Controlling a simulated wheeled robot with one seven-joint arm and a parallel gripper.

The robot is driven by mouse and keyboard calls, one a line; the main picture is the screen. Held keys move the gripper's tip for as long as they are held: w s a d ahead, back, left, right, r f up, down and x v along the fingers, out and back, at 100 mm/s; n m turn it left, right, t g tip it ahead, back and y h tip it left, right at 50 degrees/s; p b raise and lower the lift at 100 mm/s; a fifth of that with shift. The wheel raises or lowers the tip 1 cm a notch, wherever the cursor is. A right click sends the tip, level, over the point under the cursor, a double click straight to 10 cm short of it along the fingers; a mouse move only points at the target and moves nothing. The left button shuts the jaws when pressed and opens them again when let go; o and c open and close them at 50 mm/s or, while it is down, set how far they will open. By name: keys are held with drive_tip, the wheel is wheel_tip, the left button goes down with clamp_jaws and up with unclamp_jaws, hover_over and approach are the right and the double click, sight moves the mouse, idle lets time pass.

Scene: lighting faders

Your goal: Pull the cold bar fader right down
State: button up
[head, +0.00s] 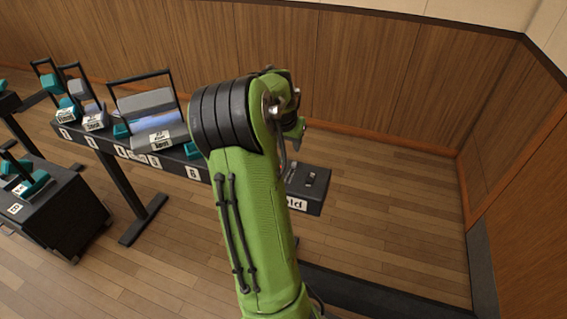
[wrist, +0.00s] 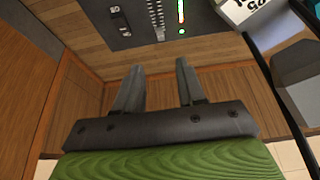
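The cold bar fader box (head: 308,197) is a dark panel at the right end of the bench in the head view. Its white label reads "old", with the rest hidden behind my arm. A small grey fader knob (head: 311,179) shows on its top.
A long black bench carries number labels (head: 192,171) and several grey and teal devices, including a framed one (head: 158,130). A black crate (head: 60,215) stands at the left. A white label (wrist: 238,9) and a black frame lie at the wrist view's right. Open floor lies at the right.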

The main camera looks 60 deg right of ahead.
sight(294, 164)
drive_tip(key=b+x, duration=0.3)
drive_tip(key=x, duration=1)
drive_tip(key=shift+a+f+b, duration=0.1)
drive_tip(key=shift+b, duration=0.2)
clamp_jaws()
